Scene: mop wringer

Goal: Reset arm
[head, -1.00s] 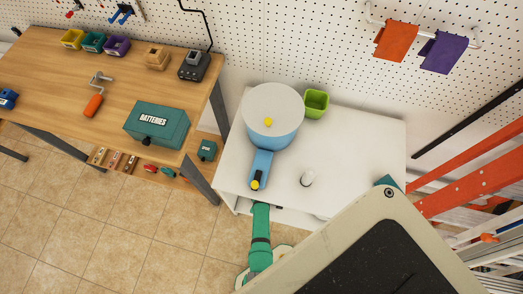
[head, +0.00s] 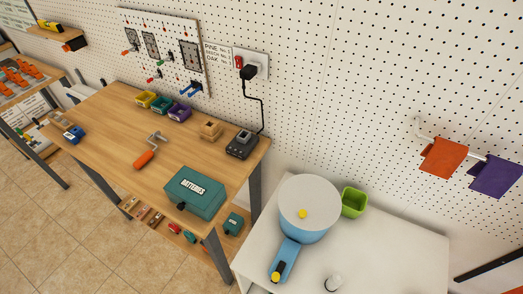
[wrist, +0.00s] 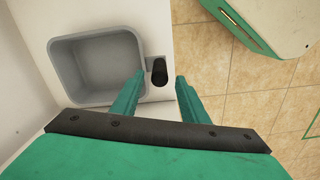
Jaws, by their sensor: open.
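My gripper (wrist: 156,98) shows in the wrist view as two green fingers on a dark bar. The fingers are apart and nothing is between their tips that I can see held. A grey tub (wrist: 98,42) with a dark handle or pedal (wrist: 159,72) lies beyond the fingertips, on a white surface. The handle appears in the gap between the fingers; whether it is touched cannot be told. In the head view my gripper is out of sight.
A wooden workbench (head: 110,130) stands left of the white table, holding a green batteries box (head: 195,192) and an orange-handled tool (head: 145,158). A green cup (head: 354,202) is beside the blue bucket. Orange (head: 443,158) and purple cloths (head: 495,176) hang on the pegboard. Tiled floor (head: 70,215) is open at lower left.

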